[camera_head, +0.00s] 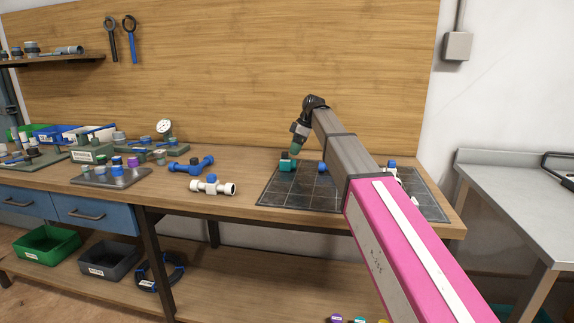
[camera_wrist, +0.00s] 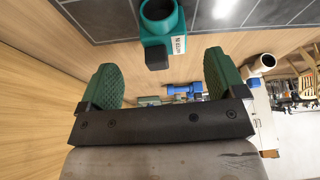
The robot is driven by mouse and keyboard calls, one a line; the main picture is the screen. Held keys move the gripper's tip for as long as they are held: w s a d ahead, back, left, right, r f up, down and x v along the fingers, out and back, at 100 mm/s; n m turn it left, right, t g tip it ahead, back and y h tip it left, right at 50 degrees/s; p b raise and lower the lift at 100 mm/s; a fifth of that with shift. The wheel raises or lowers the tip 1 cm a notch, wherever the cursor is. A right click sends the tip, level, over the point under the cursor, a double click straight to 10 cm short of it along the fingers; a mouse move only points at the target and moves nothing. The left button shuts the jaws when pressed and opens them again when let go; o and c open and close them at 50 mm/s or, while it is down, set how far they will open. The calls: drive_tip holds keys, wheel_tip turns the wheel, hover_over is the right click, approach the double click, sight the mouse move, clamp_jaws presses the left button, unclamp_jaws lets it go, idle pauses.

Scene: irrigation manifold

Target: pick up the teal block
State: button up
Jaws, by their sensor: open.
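The teal block (camera_head: 287,166) stands at the left back edge of the dark gridded mat (camera_head: 262,195). In the wrist view the teal block (camera_wrist: 180,24) shows a round opening, a white label and a dark part toward me. My gripper (camera_head: 296,149) is just above and beside it in the head view. In the wrist view my gripper (camera_wrist: 161,66) has its two green fingers wide apart, with nothing between them. The teal block lies beyond the fingertips, roughly in line with the gap. Whether anything touches is unclear.
A blue-capped fitting (camera_head: 322,167) and a white fitting (camera_head: 391,168) sit on the mat, partly behind my arm. A white tee pipe (camera_head: 212,187) and a blue valve (camera_head: 191,164) lie left of the mat. The wooden back panel (camera_head: 230,60) rises behind the bench.

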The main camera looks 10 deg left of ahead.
sight(288, 157)
drive_tip(key=shift+s+a+x, duration=0.15)
drive_tip(key=shift+x, duration=1.6)
drive_tip(key=shift+s+a+x, duration=0.15)
drive_tip(key=shift+a+x, duration=0.05)
drive_tip(key=shift+x, duration=1.55)
drive_tip(key=shift+r, duration=0.2)
drive_tip(key=c, duration=1.3)
